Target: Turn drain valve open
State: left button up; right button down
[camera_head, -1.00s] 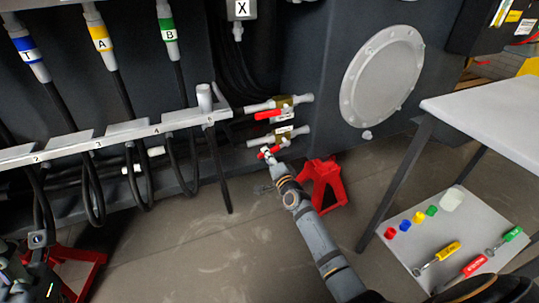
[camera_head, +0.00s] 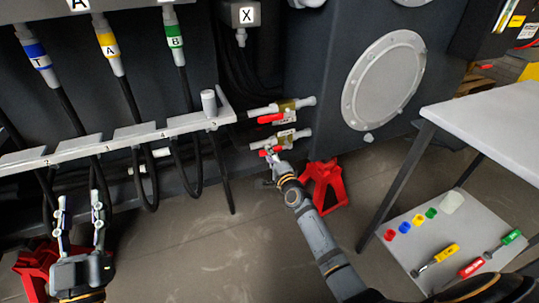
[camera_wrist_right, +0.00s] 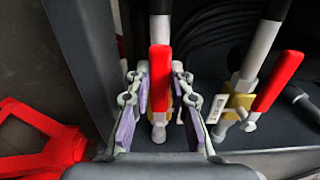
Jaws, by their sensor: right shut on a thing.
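Two valves with yellow bodies and red lever handles sit one above the other on the chassis, right of the numbered bar. My right gripper (camera_head: 272,153) is at the lower valve (camera_head: 280,139), shut on its red handle (camera_wrist_right: 160,75). In the right wrist view the handle stands between the two fingers, roughly in line with its white pipe. The upper valve (camera_head: 287,105) has its red handle (camera_head: 271,118) along its body; it shows at the right in the wrist view (camera_wrist_right: 240,100). The labels are too small to read. My left gripper (camera_head: 80,198) is open and empty at the lower left.
The numbered bar (camera_head: 125,137) carries hanging black hoses. A red stand (camera_head: 325,187) stands beside my right forearm, and another red stand (camera_head: 35,262) is behind my left gripper. A grey table (camera_head: 490,120) with tools on its lower shelf (camera_head: 415,245) is at the right.

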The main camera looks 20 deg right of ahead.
jog(key=shift+r, duration=0.15)
jog(key=c, duration=1.2)
grip_release()
jog(key=s, duration=1.2)
jog(key=shift+d, duration=0.25)
